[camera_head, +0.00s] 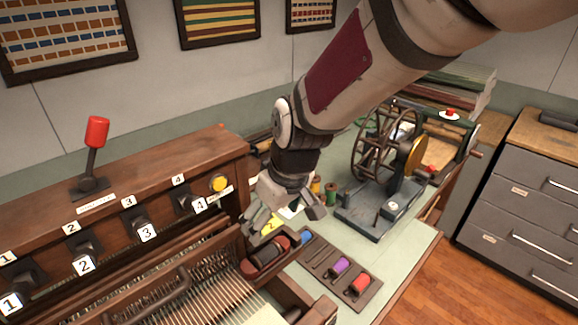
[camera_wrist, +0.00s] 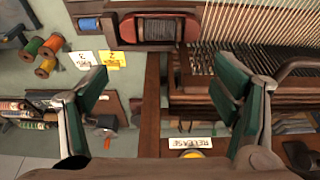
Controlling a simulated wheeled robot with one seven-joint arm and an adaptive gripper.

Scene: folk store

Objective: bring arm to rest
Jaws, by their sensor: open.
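My gripper (camera_head: 287,214) hangs over the green worktable at the right end of the wooden loom (camera_head: 150,185), its fingers pointing down. In the wrist view both dark green finger pads (camera_wrist: 160,90) stand wide apart with nothing held between them. A wooden beam of the loom runs below the gap there. The arm reaches down from the upper right in the head view. A yellow card marked 2 (camera_head: 271,224) lies just beyond the fingers, and a red-ended shuttle (camera_head: 266,256) lies in a holder nearby.
A winding machine with a spoked wheel (camera_head: 385,145) stands right of my gripper. Purple (camera_head: 340,265) and red spools sit in a tray in front. The loom bears numbered levers, a red-knobbed lever (camera_head: 96,133) and a yellow button (camera_head: 218,183). Grey drawers (camera_head: 525,200) stand right.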

